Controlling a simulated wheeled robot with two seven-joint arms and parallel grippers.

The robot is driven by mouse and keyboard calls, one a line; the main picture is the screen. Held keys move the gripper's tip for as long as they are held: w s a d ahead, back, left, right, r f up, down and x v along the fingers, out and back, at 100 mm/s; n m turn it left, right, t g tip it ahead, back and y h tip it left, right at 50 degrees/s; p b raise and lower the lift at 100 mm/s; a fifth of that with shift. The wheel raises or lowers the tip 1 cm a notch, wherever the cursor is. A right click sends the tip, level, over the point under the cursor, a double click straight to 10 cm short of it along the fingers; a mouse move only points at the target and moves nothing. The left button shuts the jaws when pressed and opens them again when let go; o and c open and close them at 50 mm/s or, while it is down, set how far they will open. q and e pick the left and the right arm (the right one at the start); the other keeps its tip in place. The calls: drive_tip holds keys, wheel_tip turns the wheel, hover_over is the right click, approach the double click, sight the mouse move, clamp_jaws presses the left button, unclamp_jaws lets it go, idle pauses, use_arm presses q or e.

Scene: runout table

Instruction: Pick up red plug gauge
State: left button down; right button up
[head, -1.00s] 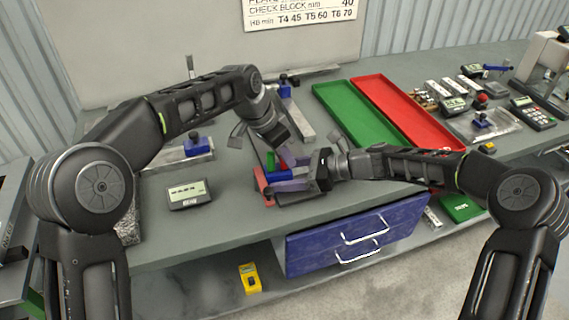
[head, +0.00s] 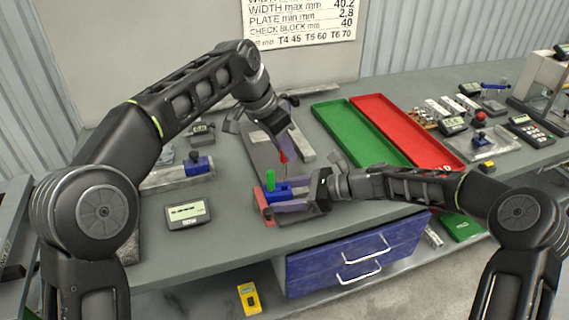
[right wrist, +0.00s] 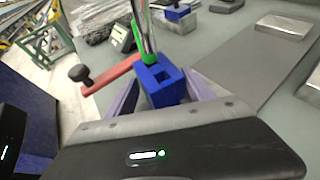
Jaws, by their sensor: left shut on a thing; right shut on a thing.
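The red plug gauge (head: 283,157) hangs below my left gripper (head: 282,138), which is shut on it in the head view. It is above the fixture area, clear of the blue block (head: 277,192). My right gripper (head: 290,199) is shut on that blue block low over the front of the table. In the right wrist view the block (right wrist: 163,88) sits between the purple fingers, with an open square socket on top. A green plug gauge (head: 270,179) stands upright at the block; it also shows in the right wrist view (right wrist: 140,20).
A red bar (right wrist: 112,76) with a black knob lies beside the block. A grey display box (head: 187,213) is at the left. A green tray (head: 350,138) and a red tray (head: 405,130) lie behind at the right. A blue drawer (head: 355,250) is below the table edge.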

drive_tip(key=shift+s+a+f, duration=0.1)
drive_tip(key=shift+s+f, duration=0.1)
idle(0.5)
drive_tip(key=o, duration=1.6)
drive_tip(key=shift+w+r, duration=0.1)
drive_tip(key=shift+r, duration=0.05)
drive_tip(key=shift+r, duration=0.1)
drive_tip(key=v, duration=1.2)
